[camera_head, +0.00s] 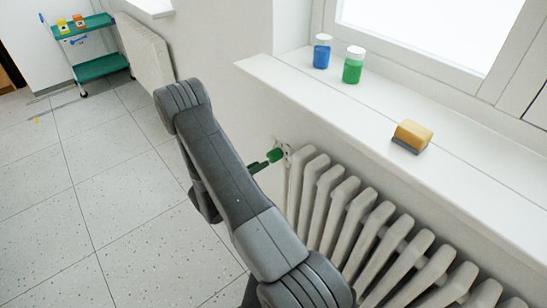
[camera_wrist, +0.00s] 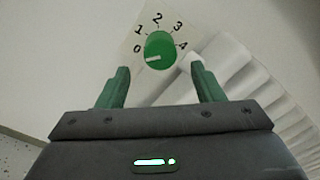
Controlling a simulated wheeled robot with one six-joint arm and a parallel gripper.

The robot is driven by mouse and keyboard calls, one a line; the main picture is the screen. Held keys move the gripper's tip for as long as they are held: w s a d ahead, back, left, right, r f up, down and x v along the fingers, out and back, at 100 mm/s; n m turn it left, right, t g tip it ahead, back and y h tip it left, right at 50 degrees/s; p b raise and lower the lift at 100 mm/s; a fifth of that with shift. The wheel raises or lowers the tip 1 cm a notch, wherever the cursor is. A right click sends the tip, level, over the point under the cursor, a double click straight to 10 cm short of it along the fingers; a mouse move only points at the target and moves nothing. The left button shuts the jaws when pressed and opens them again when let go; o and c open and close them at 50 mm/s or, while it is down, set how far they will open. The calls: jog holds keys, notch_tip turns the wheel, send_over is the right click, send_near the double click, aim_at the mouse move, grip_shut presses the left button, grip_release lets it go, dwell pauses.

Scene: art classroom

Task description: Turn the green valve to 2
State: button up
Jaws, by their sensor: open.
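The green valve (camera_wrist: 159,46) is a round knob on a pale plate (camera_wrist: 128,42) printed with 0, 1, 2, 3 and 4. Its white mark sits on the knob's lower left, nearest the 0. My gripper (camera_wrist: 160,69) is open, with a green finger on each side below the knob in the wrist view. The fingers appear short of the knob, with nothing between them. In the head view my arm hides most of the gripper (camera_head: 258,166).
The white ribbed radiator (camera_head: 372,235) runs to the right of the valve. Above it, the windowsill (camera_head: 370,125) holds a blue jar (camera_head: 321,55), a green jar (camera_head: 353,70) and a sponge (camera_head: 412,136). A green cart (camera_head: 100,67) stands far left.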

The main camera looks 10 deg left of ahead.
aim_at(270, 159)
jog(key=x, duration=0.6)
jog(key=shift+w+d, duration=0.2)
jog(key=shift+w, duration=0.05)
jog(key=c, duration=1)
